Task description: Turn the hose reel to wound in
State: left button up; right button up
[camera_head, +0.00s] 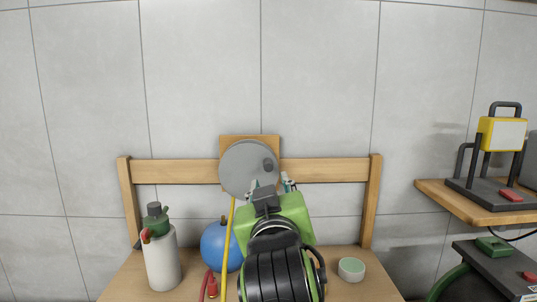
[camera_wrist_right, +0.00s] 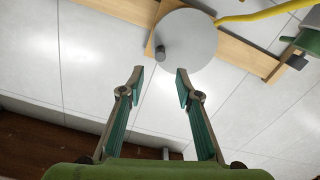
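The hose reel (camera_head: 240,168) is a grey disc on a wooden backing board, fixed to a wooden rail. A dark crank knob (camera_head: 268,164) sits at its right side. A yellow hose (camera_head: 228,245) hangs down from it. In the right wrist view the reel (camera_wrist_right: 190,42) and its knob (camera_wrist_right: 160,53) lie just beyond the fingertips. My right gripper (camera_wrist_right: 157,74) is open and empty, its fingers pointing toward the knob without visible contact. In the head view my right gripper (camera_head: 272,186) is just below the disc, partly hidden by its arm. My left gripper is not in view.
A sprayer bottle (camera_head: 162,260), a blue ball (camera_head: 217,248) and a small bowl (camera_head: 351,269) stand on the wooden bench (camera_head: 122,285). A yellow work lamp (camera_head: 502,134) stands on a shelf (camera_head: 450,200) at the right. The wall above the reel is clear.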

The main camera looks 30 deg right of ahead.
aim_at(268, 168)
jog(key=p+x, duration=0.7)
jog(key=x, duration=0.4)
jog(key=shift+w+p, duration=0.15)
jog(key=shift+p, duration=0.25)
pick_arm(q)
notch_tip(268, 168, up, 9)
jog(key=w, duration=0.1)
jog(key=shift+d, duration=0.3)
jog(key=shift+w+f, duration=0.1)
pick_arm(e)
grip_shut()
